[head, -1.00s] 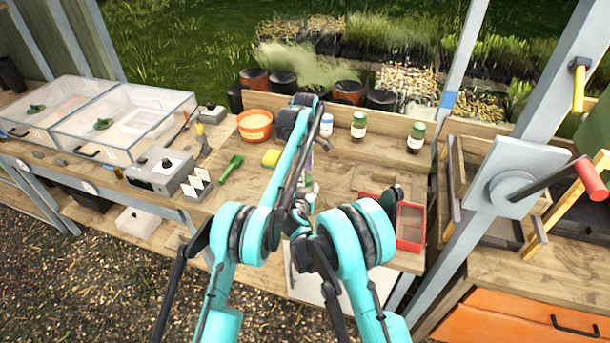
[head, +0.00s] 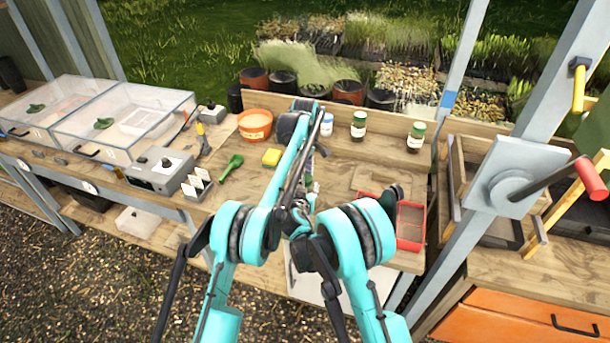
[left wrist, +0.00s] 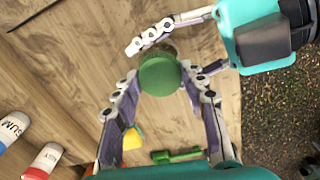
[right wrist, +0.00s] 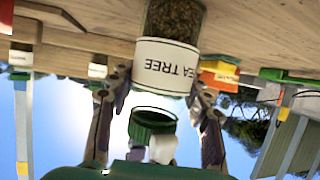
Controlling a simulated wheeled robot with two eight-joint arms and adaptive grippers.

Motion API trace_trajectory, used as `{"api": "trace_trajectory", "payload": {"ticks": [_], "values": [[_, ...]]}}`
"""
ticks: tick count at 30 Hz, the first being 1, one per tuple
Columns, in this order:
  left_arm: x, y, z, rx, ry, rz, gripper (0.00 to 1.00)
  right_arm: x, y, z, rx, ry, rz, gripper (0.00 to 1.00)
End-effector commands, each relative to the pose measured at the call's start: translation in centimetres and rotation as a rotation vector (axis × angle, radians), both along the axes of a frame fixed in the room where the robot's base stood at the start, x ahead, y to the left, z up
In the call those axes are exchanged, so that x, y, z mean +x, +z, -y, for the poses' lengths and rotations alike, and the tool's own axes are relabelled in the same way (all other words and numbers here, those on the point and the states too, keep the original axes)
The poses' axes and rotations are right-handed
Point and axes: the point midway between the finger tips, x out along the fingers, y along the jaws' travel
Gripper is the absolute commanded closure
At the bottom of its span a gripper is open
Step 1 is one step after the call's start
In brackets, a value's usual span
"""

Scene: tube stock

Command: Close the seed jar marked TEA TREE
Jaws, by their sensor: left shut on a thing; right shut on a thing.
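The seed jar (right wrist: 165,67) shows upside down in the right wrist view, with seeds behind clear glass and a white TEA TREE label. My right gripper (right wrist: 160,92) is shut around it. The green lid (left wrist: 160,75) is between the fingertips of my left gripper (left wrist: 160,84), which is shut on it, above the jar. In the right wrist view the lid (right wrist: 153,123) is separated from the label; I cannot tell whether it touches the jar's rim. In the head view my left arm hides the jar, and my left gripper (head: 308,190) shows only partly.
Two other green-lidded jars (head: 358,125) (head: 416,136) stand at the back of the bench. A red tray (head: 411,222) lies at the right. A yellow block (head: 271,157), a green scoop (head: 231,166) and an orange tub (head: 255,124) stand left of my arm.

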Motion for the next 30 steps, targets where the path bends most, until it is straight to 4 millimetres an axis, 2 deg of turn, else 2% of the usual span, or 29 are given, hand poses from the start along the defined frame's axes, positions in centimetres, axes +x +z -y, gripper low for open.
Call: {"api": "trace_trajectory", "payload": {"ticks": [21, 26, 30], "values": [[0.03, -0.15, -0.05, -0.001, -1.728, -0.001, 0.93, -0.01, -0.02, 0.02, 0.000, 0.000, 0.000, 1.00], [0.05, -0.17, -0.05, 0.000, -2.014, -0.001, 0.93, -0.01, -0.02, 0.02, 0.000, 0.000, 0.000, 1.00], [0.06, -0.17, -0.06, 0.000, -2.000, -0.001, 0.93, -0.02, -0.01, 0.02, 0.000, 0.000, 0.000, 1.00]]}}
